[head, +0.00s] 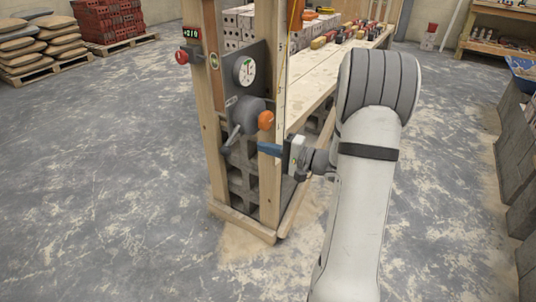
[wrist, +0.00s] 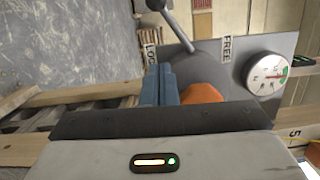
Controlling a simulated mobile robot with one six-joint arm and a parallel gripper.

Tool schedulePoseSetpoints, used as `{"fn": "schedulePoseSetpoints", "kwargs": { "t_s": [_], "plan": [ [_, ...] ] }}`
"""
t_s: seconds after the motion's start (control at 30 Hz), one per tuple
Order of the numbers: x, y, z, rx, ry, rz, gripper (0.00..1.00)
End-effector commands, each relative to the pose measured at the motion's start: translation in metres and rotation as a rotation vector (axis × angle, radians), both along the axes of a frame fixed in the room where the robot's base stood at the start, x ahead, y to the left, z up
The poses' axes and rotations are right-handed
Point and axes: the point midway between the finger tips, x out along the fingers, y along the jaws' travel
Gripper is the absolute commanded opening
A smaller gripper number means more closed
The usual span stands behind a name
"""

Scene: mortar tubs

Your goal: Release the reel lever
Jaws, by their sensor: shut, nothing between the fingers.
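The grey reel (head: 248,113) is mounted on a dark plate on the timber frame, with its grey lever (head: 235,136) pointing down and left. In the wrist view the lever (wrist: 176,20) ends in a dark ball. A LOCK label (wrist: 150,52) and a FREE label (wrist: 227,46) show on either side of it; its ball appears nearer LOCK, but I cannot tell its exact setting. An orange knob (head: 265,120) sits on the reel, partly hidden by my fingers in the wrist view. My gripper (head: 262,148) is shut and empty, just below the knob; its blue fingers (wrist: 161,84) appear apart from the lever.
A round dial (head: 244,71) is above the reel. A red button (head: 182,57) and a small display (head: 190,33) are on the left post. The wooden post (head: 269,190) stands close by my fingers. Open floor (head: 110,180) lies to the left.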

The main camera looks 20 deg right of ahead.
Motion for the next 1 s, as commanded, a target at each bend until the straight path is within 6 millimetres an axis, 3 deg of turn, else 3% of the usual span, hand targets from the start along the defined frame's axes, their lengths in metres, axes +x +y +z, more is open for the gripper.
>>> {"fn": "schedulePoseSetpoints", "kwargs": {
  "t_s": [0.23,0.5,0.87,0.9,1.0],
  "plan": [
    [0.038,0.039,-0.001,-0.001,-0.001,0.004,0.0],
    [0.019,0.066,0.002,0.001,0.001,0.0,0.0],
    [0.016,0.07,0.002,0.001,0.001,-0.002,0.0],
    [0.014,0.103,0.003,0.002,0.004,0.012,0.0],
    [0.016,0.078,0.002,0.002,0.002,-0.001,0.0]
  ]
}}
